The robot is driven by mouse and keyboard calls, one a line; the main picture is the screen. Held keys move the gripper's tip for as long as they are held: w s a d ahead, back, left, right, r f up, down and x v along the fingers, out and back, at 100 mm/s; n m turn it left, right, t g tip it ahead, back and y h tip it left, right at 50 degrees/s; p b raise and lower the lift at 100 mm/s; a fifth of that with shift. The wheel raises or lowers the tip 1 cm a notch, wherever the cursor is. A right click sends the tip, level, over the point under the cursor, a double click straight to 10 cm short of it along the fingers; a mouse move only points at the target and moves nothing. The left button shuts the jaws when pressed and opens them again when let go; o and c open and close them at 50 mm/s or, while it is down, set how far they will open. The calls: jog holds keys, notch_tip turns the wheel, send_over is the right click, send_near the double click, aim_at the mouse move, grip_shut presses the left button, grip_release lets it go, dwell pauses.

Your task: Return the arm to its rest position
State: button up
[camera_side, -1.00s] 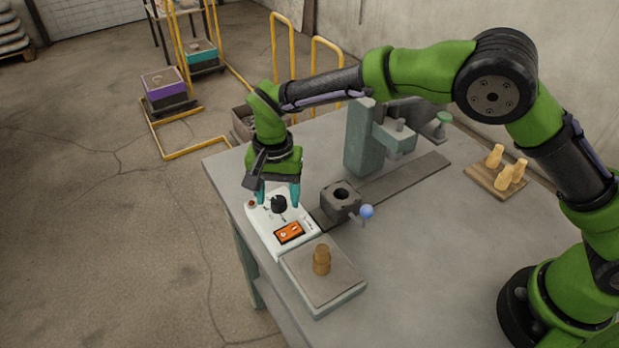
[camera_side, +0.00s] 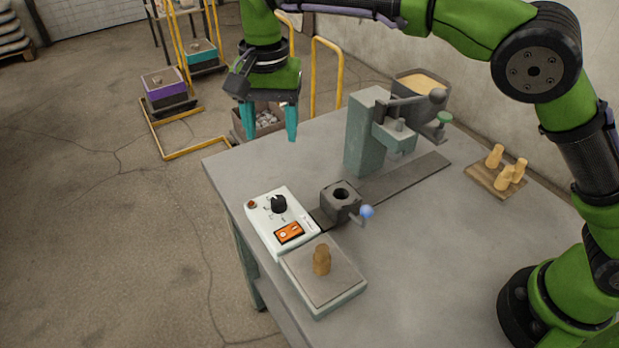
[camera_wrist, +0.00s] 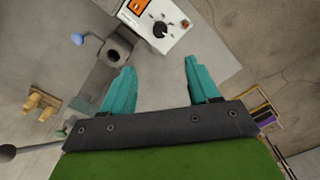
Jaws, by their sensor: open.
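My gripper (camera_side: 270,136) has teal fingers spread apart with nothing between them. In the side view it hangs fingers down, high above the far left corner of the grey table (camera_side: 420,255). Its fingers also show in the wrist view (camera_wrist: 158,82), apart and empty. Below it stands a white control box (camera_side: 270,215) with a black knob (camera_side: 279,203) and an orange panel. The gripper is clear of the box.
A clamp block (camera_side: 341,200) with a blue-knobbed handle sits on a rail, before a grey-green press (camera_side: 366,140). A brown piece (camera_side: 321,260) stands on a plate (camera_side: 330,290). A wooden board (camera_side: 490,182) holds tan pieces. Yellow rails (camera_side: 325,75) stand behind the table.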

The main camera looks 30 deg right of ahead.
jog(key=s+d+r+n+t+y, duration=0.2)
jog(key=s+d+t, duration=0.5)
jog(key=s+d, duration=1.4)
jog(key=d+r+n, duration=0.1)
jog(key=d, duration=0.2)
jog(key=shift+d+n, duration=0.3)
